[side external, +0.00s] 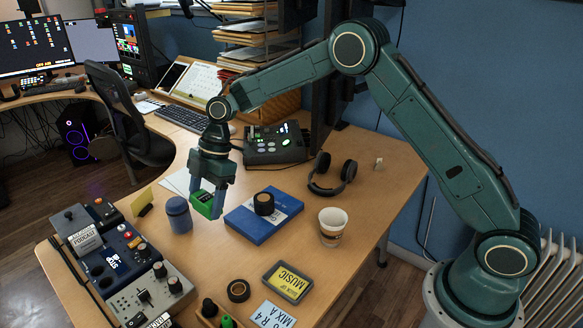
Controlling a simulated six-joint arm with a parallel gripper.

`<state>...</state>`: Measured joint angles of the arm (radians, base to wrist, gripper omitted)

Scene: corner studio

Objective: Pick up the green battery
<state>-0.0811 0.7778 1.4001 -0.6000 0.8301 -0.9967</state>
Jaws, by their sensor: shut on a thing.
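The green battery (204,204) is a small bright green block with a dark patch on its face. My gripper (206,199) points down over the wooden desk and is shut on the green battery. The battery sits between the fingers, just left of a blue box and close to a blue jar. I cannot tell from this view whether the battery touches the desk.
A blue jar (178,215) stands left of my gripper. A blue box (252,224) with a black roll (264,203) on it lies to the right. Further right are a paper cup (333,227) and headphones (332,176). Control panels (112,250) line the left edge.

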